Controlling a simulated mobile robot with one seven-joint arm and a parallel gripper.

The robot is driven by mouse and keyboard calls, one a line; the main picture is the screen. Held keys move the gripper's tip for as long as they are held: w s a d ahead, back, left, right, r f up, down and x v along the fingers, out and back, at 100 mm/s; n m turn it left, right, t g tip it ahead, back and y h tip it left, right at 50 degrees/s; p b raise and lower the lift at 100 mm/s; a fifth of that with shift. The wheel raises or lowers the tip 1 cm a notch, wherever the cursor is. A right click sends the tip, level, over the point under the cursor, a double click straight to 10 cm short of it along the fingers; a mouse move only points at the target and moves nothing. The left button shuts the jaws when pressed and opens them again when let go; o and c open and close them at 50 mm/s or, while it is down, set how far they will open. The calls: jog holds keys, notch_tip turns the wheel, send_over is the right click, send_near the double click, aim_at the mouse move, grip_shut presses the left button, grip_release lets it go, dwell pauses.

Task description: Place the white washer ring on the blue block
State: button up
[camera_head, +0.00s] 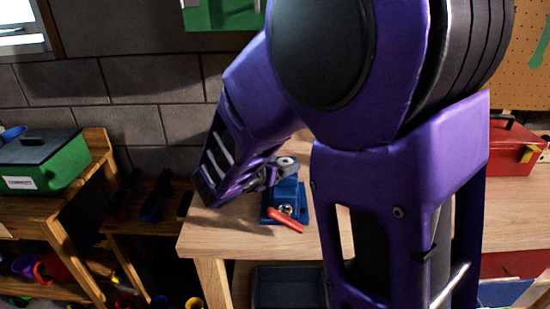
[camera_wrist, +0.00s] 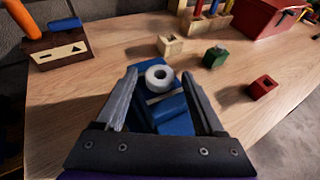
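The white washer ring (camera_wrist: 159,77) lies flat over the top of the blue block (camera_wrist: 172,112) in the wrist view, and appears to rest on it. In the head view the ring (camera_head: 286,161) shows at the top of the blue block (camera_head: 286,190), beside my gripper's fingers. My gripper (camera_wrist: 158,80) is open, with one finger on each side of the ring and block. Gaps show between the fingers and the ring. The block's lower part is partly hidden by the gripper's palm in the wrist view.
A wooden block (camera_wrist: 170,45), a green block (camera_wrist: 214,57) and a red block (camera_wrist: 263,87) stand nearby on the workbench. A red toolbox (camera_wrist: 270,17) is at the back. A red bar (camera_head: 285,221) sits at the blue block's front. Bare wood lies between them.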

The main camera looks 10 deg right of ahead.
jog(key=shift+s+a+r, duration=0.2)
jog(key=shift+r, duration=0.1)
jog(key=p+v, duration=0.1)
jog(key=v, duration=1)
jog(key=shift+s+p, duration=0.2)
jog(key=shift+p, duration=0.1)
jog(key=shift+a+r, duration=0.1)
